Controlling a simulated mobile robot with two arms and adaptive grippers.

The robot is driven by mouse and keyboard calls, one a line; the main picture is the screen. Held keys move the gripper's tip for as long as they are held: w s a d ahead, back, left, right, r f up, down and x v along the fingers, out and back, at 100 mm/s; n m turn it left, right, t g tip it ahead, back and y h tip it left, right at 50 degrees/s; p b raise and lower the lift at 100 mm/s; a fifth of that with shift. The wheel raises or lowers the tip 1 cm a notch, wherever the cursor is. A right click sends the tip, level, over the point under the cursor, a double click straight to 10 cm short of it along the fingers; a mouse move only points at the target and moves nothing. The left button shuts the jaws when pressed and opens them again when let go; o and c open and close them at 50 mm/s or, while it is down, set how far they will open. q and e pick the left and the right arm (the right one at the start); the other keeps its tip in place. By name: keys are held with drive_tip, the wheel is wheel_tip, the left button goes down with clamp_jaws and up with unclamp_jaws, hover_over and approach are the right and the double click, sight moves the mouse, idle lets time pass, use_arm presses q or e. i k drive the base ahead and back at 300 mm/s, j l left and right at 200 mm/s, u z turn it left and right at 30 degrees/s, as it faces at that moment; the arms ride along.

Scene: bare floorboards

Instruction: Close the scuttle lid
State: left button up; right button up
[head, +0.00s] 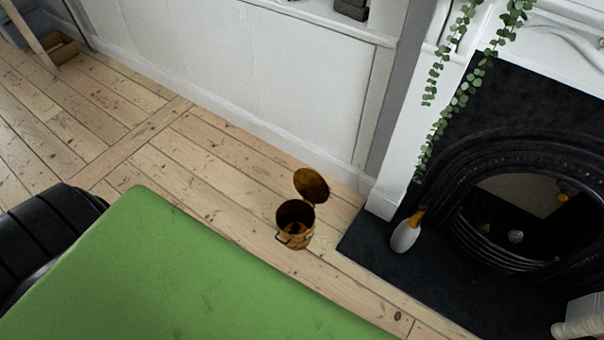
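The scuttle (295,229) is a small brass-coloured bucket with a side handle. It stands upright on the floorboards, near the middle of the head view. Its lid (312,186) is open, raised at the back right edge of the rim. The dark inside shows, with something small and brownish in it that I cannot make out. Neither of my grippers is in the head view.
A green surface (170,270) fills the lower left, close to the scuttle. A black fireplace (480,190) with a dark hearth (375,245) is at the right; a white and orange vase (406,235) stands on the hearth. Bare floorboards (205,165) lie left of the scuttle.

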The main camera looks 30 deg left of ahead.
sight(312, 187)
drive_tip(key=z, duration=1.15)
drive_tip(key=k+j+z, duration=0.15)
drive_tip(key=j+z, duration=0.2)
drive_tip(key=j, duration=0.15)
drive_tip(key=k+j+z, duration=0.2)
drive_tip(key=j+z, duration=0.2)
drive_tip(key=k+j+z, duration=0.35)
drive_tip(key=j, duration=0.15)
drive_tip(key=k+j+z, duration=0.25)
drive_tip(key=z, duration=0.15)
drive_tip(key=k+j+z, duration=0.6)
drive_tip(key=k+z, duration=0.8)
drive_tip(key=k, duration=0.1)
